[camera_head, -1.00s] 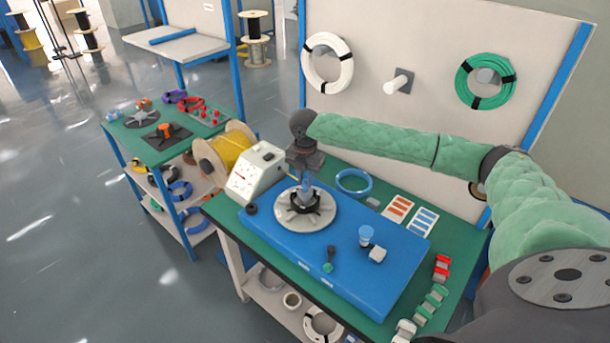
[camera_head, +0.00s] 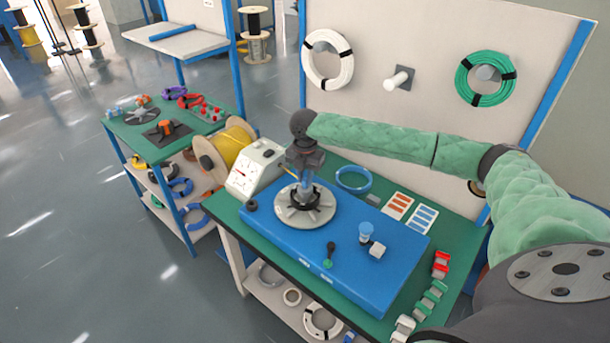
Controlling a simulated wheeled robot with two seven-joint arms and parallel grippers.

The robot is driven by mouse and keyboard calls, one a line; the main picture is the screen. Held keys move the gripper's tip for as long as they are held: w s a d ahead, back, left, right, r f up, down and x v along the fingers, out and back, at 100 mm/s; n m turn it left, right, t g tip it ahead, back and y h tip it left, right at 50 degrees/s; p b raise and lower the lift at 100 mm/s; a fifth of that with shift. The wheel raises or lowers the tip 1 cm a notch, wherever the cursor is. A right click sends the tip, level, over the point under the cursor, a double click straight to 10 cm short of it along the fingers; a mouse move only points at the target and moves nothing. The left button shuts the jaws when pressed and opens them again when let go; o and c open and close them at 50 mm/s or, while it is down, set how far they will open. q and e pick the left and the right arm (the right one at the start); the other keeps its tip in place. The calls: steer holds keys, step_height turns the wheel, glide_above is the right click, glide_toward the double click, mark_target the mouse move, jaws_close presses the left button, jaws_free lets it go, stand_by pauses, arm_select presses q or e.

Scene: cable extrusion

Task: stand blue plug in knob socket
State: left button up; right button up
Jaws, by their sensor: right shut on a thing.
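My right gripper (camera_head: 303,190) points down over a round grey disc (camera_head: 291,215) with dark spokes on the blue platform. It is shut on a small blue thing, likely the blue plug, mostly hidden between the fingers. The plug's lower end is at or just above the disc's centre; I cannot tell whether it touches or is seated. I cannot tell for certain which part is the knob socket. A black knob-like lever with a green end (camera_head: 329,254) lies nearer the platform's front. My left gripper is not in view.
The blue platform (camera_head: 360,285) stands on a green table. A pale blue cylinder (camera_head: 366,231) and a white block (camera_head: 377,250) stand to the right. A white gauge box (camera_head: 254,168) and yellow spool (camera_head: 230,147) are left. A blue ring (camera_head: 353,179) lies behind.

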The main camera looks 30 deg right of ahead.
steer(key=shift+f, duration=0.15)
stand_by(0.3)
steer(key=o, duration=0.8)
step_height(320, 180, up, 8)
steer(key=p, duration=0.7)
